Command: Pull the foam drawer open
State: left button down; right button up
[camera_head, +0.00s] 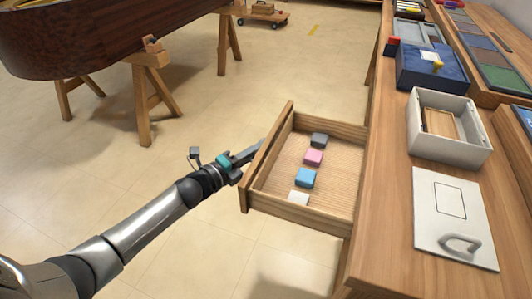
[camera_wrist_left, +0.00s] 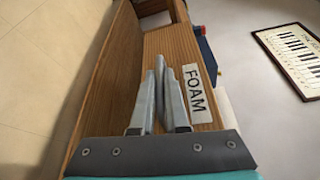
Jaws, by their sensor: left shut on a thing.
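The foam drawer (camera_head: 341,176) is pulled out from the wooden bench in the head view. Several small foam blocks lie in it: grey (camera_head: 319,139), pink (camera_head: 313,158), blue (camera_head: 305,178) and white. My left gripper (camera_head: 258,149) is at the outer face of the drawer front. In the left wrist view its two fingers (camera_wrist_left: 164,85) are close together against the wooden drawer front (camera_wrist_left: 178,45), beside a white FOAM label (camera_wrist_left: 196,93). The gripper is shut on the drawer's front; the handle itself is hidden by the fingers. My right gripper is not in view.
The bench top (camera_head: 385,170) carries a white box (camera_head: 445,150), a white board with a handle (camera_head: 455,215) and a blue box (camera_head: 430,68). A wooden sawhorse (camera_head: 155,85) under a dark piano body (camera_head: 90,35) stands at upper left. The floor left of the drawer is clear.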

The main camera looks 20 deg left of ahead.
pick_arm(q)
jog(key=shift+a, duration=0.15)
jog(key=c, duration=0.9)
grip_release()
jog(key=shift+s, duration=0.15)
jog(key=shift+p+v, duration=2.35)
jog(key=shift+v, duration=5.1)
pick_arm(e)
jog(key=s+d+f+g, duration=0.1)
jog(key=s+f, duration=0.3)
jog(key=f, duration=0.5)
